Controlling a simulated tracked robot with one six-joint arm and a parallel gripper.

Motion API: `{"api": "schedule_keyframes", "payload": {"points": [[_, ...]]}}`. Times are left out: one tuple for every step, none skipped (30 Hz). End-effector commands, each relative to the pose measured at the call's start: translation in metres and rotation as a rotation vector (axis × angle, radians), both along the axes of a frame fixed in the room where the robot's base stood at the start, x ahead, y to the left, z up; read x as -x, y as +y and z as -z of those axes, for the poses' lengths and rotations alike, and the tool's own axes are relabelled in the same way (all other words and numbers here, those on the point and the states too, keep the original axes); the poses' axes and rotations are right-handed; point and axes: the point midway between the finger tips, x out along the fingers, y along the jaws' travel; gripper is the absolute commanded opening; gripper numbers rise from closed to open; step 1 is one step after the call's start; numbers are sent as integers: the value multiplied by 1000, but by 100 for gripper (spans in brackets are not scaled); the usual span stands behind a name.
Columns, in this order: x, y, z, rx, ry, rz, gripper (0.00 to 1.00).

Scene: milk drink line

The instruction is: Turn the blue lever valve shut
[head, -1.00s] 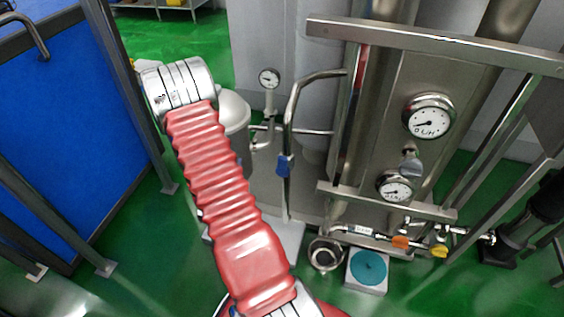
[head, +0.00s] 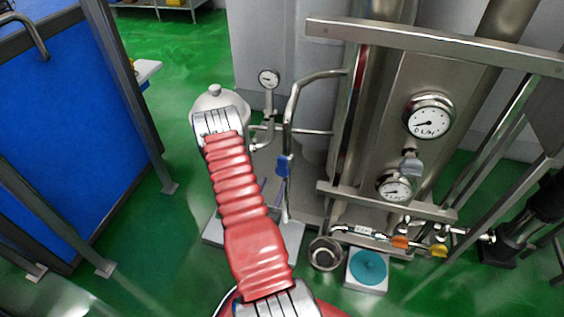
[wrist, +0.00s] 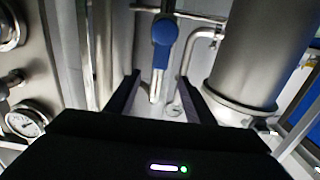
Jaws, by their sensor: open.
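The blue lever valve (head: 283,166) sits on a bent steel pipe in the middle of the head view. In the wrist view its blue handle (wrist: 165,32) stands at the upper centre, and a pale metal part reaches down below it. My gripper (wrist: 161,88) is open and empty, with its two dark fingers apart. The handle lies above the gap between the fingertips in that picture, and I see no contact. In the head view my red-sleeved arm hides most of the gripper.
A round gauge (head: 269,79) stands left of the pipe. A steel panel with a flow gauge (head: 428,116) is at the right. Orange (head: 400,242) and yellow (head: 439,250) valve handles sit low right. A blue panel (head: 70,130) stands at the left.

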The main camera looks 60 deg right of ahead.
Motion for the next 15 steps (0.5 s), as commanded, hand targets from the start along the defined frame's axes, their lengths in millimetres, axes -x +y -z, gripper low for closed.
{"api": "schedule_keyframes", "payload": {"points": [[0,0,0,0,0,0,48],[0,0,0,0,0,0,48],[0,-1,0,0,0,0,48],[0,-1,0,0,-1,0,48],[0,-2,0,-1,-1,0,48],[-1,-4,0,-1,-1,1,48],[-1,-6,0,0,-2,2,48],[-1,-9,0,0,-3,2,48],[-2,-12,0,0,-3,2,48],[-2,-15,0,0,-3,2,48],[-3,-19,0,0,-2,2,48],[-3,-24,0,1,-2,3,48],[-4,-28,0,1,-3,3,48],[-5,-32,0,1,-3,2,48],[-5,-38,0,1,-2,3,48]]}}
